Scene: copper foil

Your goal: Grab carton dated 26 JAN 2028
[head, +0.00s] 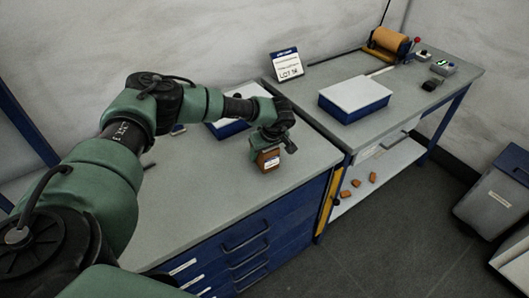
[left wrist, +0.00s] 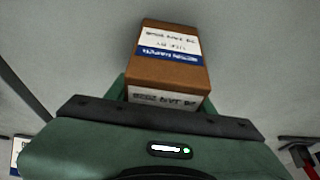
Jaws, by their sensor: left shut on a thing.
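A small brown carton (head: 268,160) with a white and blue label is at my left gripper (head: 268,143), over the grey top of the near blue drawer bench. In the left wrist view the carton (left wrist: 170,72) stands out beyond the green gripper body and dark bar. Its label appears upside down there, with date-like print on two faces; I cannot read the date for certain. My left gripper is shut on this carton; its fingertips are mostly hidden. I cannot tell whether the carton touches the bench. My right gripper is not in view.
A blue box with a grey lid (head: 355,98) and a LOT sign (head: 287,66) stand on the right bench. A white-topped blue tray (head: 225,124) lies behind my arm. Several orange-brown pieces (head: 356,183) lie on the lower shelf. The near bench front is clear.

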